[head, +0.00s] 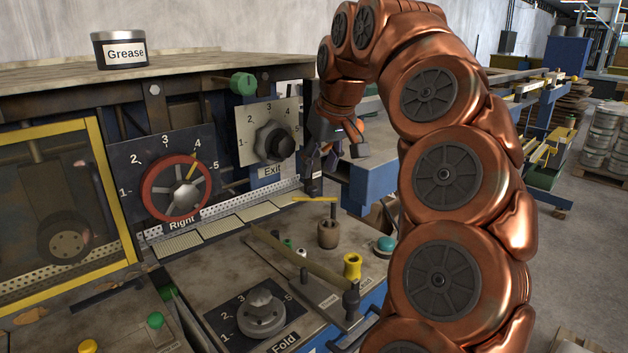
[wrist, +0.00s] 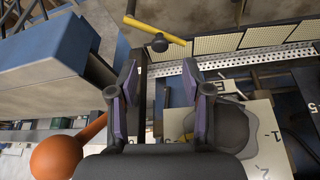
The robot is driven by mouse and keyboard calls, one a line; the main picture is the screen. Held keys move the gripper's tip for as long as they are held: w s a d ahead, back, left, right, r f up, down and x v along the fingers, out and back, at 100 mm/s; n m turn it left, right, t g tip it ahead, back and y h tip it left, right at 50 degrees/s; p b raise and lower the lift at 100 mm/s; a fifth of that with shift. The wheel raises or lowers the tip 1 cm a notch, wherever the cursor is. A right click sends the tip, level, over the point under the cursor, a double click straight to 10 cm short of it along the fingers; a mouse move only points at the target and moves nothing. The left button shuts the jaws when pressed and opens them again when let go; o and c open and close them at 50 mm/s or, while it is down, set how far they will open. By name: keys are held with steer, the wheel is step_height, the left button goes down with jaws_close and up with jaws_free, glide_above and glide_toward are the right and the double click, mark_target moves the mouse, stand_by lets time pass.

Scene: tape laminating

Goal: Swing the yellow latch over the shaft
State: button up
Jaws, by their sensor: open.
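The yellow latch (head: 314,199) is a thin bar beside the machine's right end, just above a brown cylindrical post (head: 327,234) in the head view. In the wrist view the latch (wrist: 157,30) lies slantwise near the top, with a dark round knob (wrist: 160,44) at its middle. My gripper (head: 333,160) is above and behind the latch in the head view. In the wrist view my gripper (wrist: 158,82) has its two pads wide apart, and the latch is beyond the tips, apart from them. I cannot tell which part is the shaft.
The Exit dial (head: 273,142) is left of my gripper and close to it. A yellow cylinder (head: 352,267), a teal button (head: 384,244) and a long bar (head: 300,258) are on the machine top. A blue bench (head: 371,174) stands to the right.

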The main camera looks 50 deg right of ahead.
mark_target(313, 188)
steer(key=shift+p+x, duration=0.5)
steer(key=shift+x, duration=2.15)
steer(key=shift+s, duration=0.1)
jaws_close()
